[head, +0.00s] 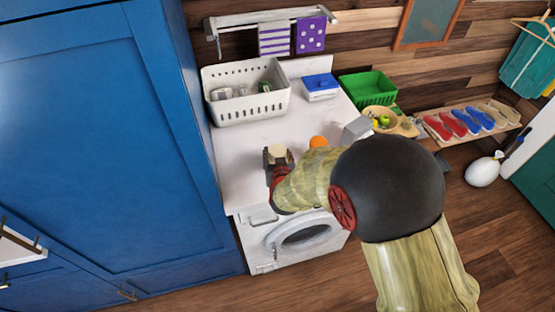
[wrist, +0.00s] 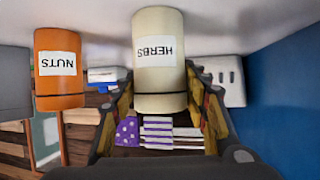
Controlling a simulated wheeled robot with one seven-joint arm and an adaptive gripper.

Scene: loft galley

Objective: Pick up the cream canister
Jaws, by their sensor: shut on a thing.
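The cream canister (wrist: 159,85) has a white label reading HERBS, which shows upside down in the wrist view. It stands between the two fingers of my gripper (wrist: 160,107), which is shut on it. In the head view only the canister's top (head: 277,152) shows, near the counter's front edge, with my gripper (head: 277,163) around it and my arm hiding the rest. I cannot tell whether its base touches the counter.
An orange canister labelled NUTS (wrist: 60,75) stands close beside it; it also shows in the head view (head: 318,142). A white basket (head: 245,107), a blue-lidded box (head: 320,88) and a green basket (head: 370,90) stand behind.

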